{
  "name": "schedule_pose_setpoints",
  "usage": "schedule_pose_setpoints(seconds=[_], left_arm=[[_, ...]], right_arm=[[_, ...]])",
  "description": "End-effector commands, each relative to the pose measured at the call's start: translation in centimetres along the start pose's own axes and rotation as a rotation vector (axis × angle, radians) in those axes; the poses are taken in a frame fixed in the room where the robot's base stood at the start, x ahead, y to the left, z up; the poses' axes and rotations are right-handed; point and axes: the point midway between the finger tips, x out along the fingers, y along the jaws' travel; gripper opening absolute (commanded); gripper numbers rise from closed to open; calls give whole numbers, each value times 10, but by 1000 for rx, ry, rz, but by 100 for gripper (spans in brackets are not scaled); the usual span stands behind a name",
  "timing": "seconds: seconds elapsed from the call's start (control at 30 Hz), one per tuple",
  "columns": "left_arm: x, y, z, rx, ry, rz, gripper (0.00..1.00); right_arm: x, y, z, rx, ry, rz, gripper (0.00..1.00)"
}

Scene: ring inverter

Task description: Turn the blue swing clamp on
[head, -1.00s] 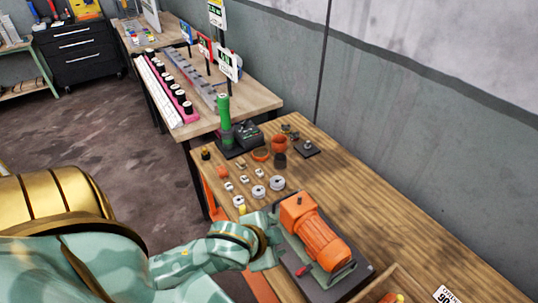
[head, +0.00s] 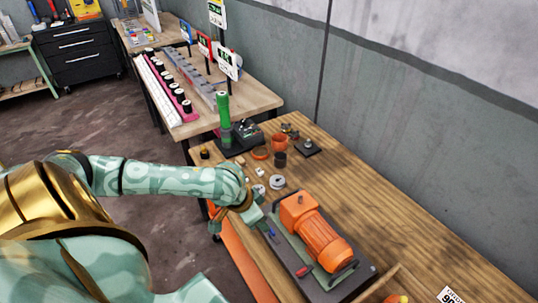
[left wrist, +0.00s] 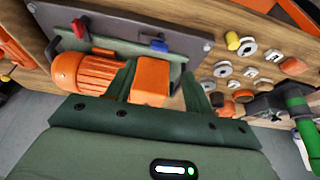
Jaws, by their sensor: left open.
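The blue swing clamp (left wrist: 158,44) sits at the edge of a dark base plate (left wrist: 200,46), beside the orange motor (left wrist: 85,73). In the head view the blue clamp (head: 271,233) shows as a small spot at the plate's near-left side, just by my left gripper (head: 262,221). A red clamp (left wrist: 80,27) sits further along the same edge. In the left wrist view my left gripper (left wrist: 158,80) is open, its fingers apart with the motor's orange box (left wrist: 151,82) showing between them. The blue clamp lies beyond the fingertips. My right gripper is out of view.
Several small white and grey parts (head: 277,182) and orange and black cups (head: 279,142) lie beyond the plate. A green cylinder on a black stand (head: 224,115) rises at the table's far left corner.

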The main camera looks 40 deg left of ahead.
Motion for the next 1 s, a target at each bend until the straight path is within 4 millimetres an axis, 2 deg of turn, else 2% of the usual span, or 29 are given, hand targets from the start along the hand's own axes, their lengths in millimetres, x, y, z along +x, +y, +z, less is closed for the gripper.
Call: schedule_pose_setpoints(seconds=[0.03,0.1,0.33,0.5,0.8,0.87,0.97,1.0], left_arm=[[18,1,2,-3,-1,3,53],[36,1,2,-2,-2,3,53],[80,1,1,1,-2,1,53],[93,1,1,4,-1,0,53],[94,0,0,4,0,-1,53],[94,0,0,4,0,-1,39],[94,0,0,4,0,-1,11],[94,0,0,4,-1,-1,8]], right_arm=[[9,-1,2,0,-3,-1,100],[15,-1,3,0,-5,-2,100],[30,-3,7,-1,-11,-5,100],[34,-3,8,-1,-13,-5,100],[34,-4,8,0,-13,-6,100],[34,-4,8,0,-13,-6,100],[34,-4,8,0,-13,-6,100],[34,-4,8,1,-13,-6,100]])
